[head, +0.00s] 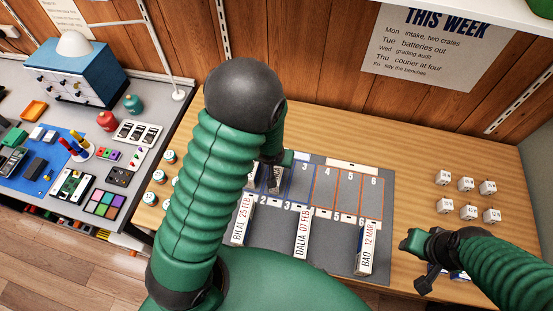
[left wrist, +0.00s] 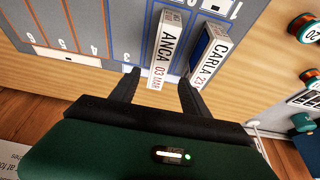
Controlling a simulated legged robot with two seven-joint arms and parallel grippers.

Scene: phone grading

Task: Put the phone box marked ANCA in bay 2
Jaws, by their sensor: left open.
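The ANCA phone box (left wrist: 166,48) is a white-labelled box marked 03 MAR. In the left wrist view it lies between the two fingers of my left gripper (left wrist: 158,88), with gaps at the sides. The fingers are open. In the head view the ANCA box (head: 275,181) shows beside my left arm, in the bay left of the one numbered 3, which matches bay 2 (head: 285,163) of the back row. My left gripper (head: 280,160) is mostly hidden by the arm there. My right gripper (head: 428,278) hangs at the right, its finger state unclear.
The CARLA box (left wrist: 211,52) stands close beside ANCA. Boxes BILAL (head: 242,221), DALIA (head: 302,233) and BAO (head: 367,250) stand along the front of the grey mat (head: 335,240). Back bays 4 to 6 look empty. Small white cubes (head: 467,184) sit at right.

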